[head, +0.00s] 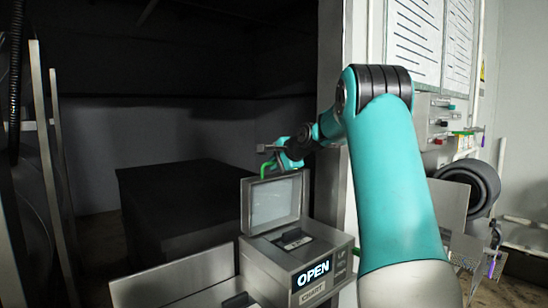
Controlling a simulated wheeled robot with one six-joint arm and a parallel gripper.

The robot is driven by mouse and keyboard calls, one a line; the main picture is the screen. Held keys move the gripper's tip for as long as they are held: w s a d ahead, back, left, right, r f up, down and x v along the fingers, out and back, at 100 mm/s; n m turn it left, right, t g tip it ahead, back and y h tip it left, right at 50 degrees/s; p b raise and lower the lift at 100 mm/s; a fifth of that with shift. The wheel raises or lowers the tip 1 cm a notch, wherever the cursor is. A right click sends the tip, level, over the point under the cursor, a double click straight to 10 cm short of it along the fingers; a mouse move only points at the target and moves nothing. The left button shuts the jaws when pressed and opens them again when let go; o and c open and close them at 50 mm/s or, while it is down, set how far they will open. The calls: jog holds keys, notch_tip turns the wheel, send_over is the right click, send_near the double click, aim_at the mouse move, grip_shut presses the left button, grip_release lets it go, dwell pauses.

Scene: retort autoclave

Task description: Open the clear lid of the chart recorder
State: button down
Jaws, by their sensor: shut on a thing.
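The chart recorder (292,262) is a grey box at the lower middle, with a lit display reading "OPEN" and a label reading "CHART". Its clear lid (273,204), a grey frame around a pale pane, stands raised and roughly upright at the back of the box. My gripper (268,168) is at the lid's top edge, with its green fingers just above the frame. It looks closed there, though the exact contact is small and partly hidden. A dark piece (293,240) shows on the recorder's uncovered top.
A dark block (180,205) stands behind in the dim bay. Grey metal panels (175,280) flank the recorder on the left. A wall panel with buttons (440,120) and a dark roller-shaped part (470,185) are at the right.

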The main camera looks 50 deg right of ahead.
jog(key=shift+w+a, duration=0.1)
jog(key=shift+w, duration=0.35)
jog(key=c, duration=1.5)
grip_release()
jog(key=shift+o, duration=0.2)
jog(key=shift+s, duration=0.15)
jog(key=shift+s+r, duration=0.15)
jog(key=shift+s, duration=0.15)
jog(key=b+v, duration=0.5)
jog(key=v, duration=1.1)
jog(key=shift+r, duration=0.45)
